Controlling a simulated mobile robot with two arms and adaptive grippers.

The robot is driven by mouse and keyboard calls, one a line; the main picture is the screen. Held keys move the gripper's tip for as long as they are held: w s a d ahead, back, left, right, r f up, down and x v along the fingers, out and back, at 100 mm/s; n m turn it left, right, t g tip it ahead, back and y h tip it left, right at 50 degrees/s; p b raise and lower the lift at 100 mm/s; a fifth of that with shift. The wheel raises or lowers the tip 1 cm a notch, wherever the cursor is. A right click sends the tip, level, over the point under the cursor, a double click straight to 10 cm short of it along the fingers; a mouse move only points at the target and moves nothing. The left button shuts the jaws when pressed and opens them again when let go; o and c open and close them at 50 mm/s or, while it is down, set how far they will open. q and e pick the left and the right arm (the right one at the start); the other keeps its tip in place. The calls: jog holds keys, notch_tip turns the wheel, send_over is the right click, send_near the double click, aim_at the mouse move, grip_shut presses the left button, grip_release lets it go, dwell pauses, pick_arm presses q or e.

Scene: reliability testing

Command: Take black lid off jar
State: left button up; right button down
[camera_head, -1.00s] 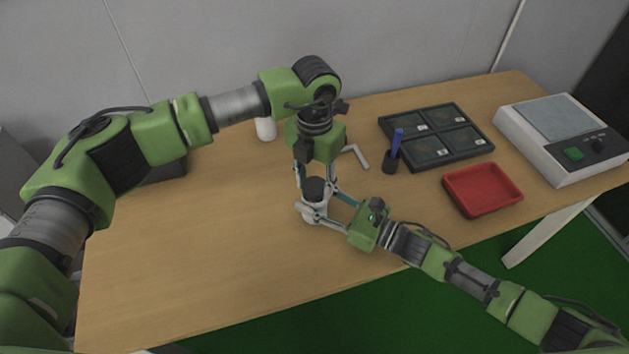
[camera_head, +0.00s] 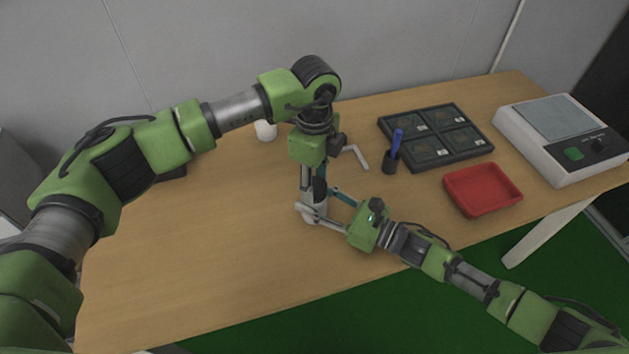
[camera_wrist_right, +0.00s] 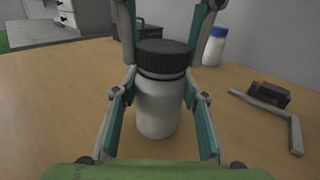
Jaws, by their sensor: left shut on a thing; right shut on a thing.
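The white jar (camera_wrist_right: 158,108) stands upright on the table, its black ribbed lid (camera_wrist_right: 162,57) sitting on its top. In the head view the jar (camera_head: 313,210) shows below my left gripper, and the lid is mostly hidden behind a finger. My left gripper (camera_head: 315,186) points down from above and is shut on the lid, one finger on each side of it in the right wrist view. My right gripper (camera_head: 311,212) comes in low from the right and is shut around the jar's body.
A white bottle with a blue cap (camera_wrist_right: 215,46) stands behind. A grey bent handle (camera_head: 357,157), a dark holder with a blue pen (camera_head: 391,161), a dark compartment tray (camera_head: 459,157), a red tray (camera_head: 452,199) and a scale (camera_head: 529,138) lie to the right. The table's front left is clear.

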aim_at(314, 185)
pick_arm(q)
jog(key=shift+r, duration=0.15)
dwell(0.6)
jog(key=shift+r, duration=0.95)
jog(key=shift+r, duration=2.05)
pick_arm(e)
jog(key=c, duration=1.2)
grip_release()
jog(key=shift+o, duration=0.2)
